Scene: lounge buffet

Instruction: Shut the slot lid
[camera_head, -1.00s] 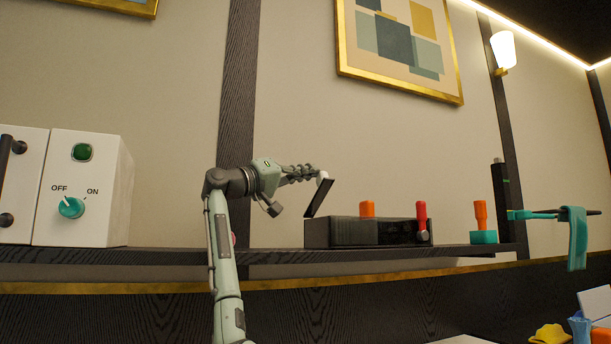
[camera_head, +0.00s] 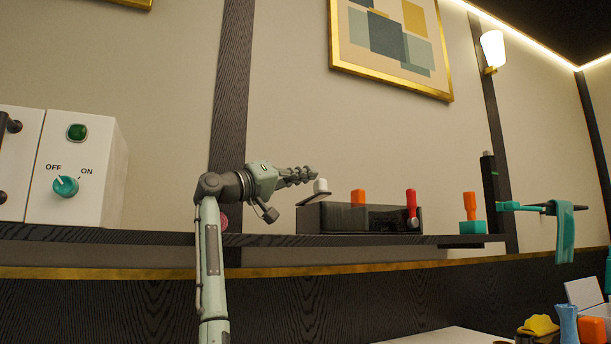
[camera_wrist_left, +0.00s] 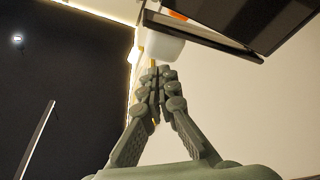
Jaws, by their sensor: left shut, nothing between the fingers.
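The dark slot box (camera_head: 345,221) sits on the wall shelf, with an orange block and a red handle at its top and right. Its lid (camera_head: 313,200) is a thin dark panel with a white knob (camera_head: 320,186). The lid is tilted slightly, lying low over the box's left end, its right side a little raised. My left gripper (camera_head: 315,173) is shut and empty, just above and left of the knob. In the left wrist view the closed fingertips (camera_wrist_left: 162,73) point at the white knob (camera_wrist_left: 160,47); contact cannot be told. My right gripper is out of view.
A white box with a teal OFF/ON dial (camera_head: 65,187) stands left on the shelf (camera_head: 270,240). An orange-handled teal block (camera_head: 472,227) and a rail with a teal cloth (camera_head: 565,233) are to the right.

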